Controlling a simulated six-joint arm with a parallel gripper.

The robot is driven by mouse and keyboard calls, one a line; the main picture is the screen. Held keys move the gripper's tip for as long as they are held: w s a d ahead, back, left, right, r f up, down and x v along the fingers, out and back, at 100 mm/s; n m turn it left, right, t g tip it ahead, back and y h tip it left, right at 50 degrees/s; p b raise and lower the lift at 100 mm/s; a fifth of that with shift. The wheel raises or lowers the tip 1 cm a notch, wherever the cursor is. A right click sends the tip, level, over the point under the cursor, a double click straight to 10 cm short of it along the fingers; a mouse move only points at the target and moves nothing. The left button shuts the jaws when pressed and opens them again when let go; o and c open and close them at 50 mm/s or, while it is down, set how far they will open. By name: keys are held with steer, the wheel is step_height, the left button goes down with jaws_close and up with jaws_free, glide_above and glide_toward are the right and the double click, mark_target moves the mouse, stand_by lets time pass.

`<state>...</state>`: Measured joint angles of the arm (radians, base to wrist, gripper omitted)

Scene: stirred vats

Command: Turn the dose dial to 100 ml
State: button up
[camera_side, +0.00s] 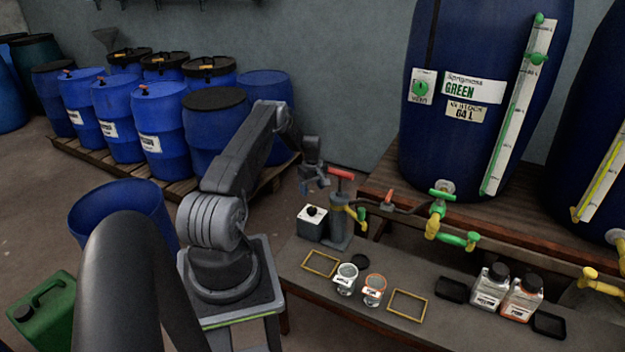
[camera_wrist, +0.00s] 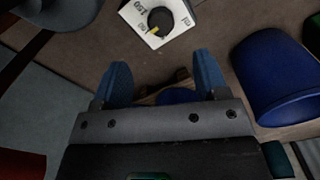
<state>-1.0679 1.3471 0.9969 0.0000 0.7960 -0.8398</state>
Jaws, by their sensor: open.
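The dose dial is a black knob (camera_wrist: 161,19) on a white plate (camera_wrist: 138,13) with a yellow pointer. In the wrist view it lies beyond my fingertips, near the top edge. The pointer points to the lower left in that picture. A printed number that looks like 150 is on the left; the other marks are too small or cut off to read surely. In the side view the dial's box (camera_side: 312,228) stands on the bench beside the pump. My gripper (camera_side: 312,185) is above the box, apart from it. In the wrist view my gripper (camera_wrist: 162,78) has its blue fingers apart and empty.
The pump (camera_side: 340,228) with a red handle (camera_side: 341,174) stands right beside the dial box. The bench holds yellow frames (camera_side: 407,306), two small jars (camera_side: 374,290) and two bottles (camera_side: 522,298). Large blue vats (camera_side: 470,160) stand behind. Blue barrels (camera_side: 151,115) are at the left.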

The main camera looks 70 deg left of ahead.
steer(key=shift+r, duration=1.9)
steer(key=shift+r, duration=0.1)
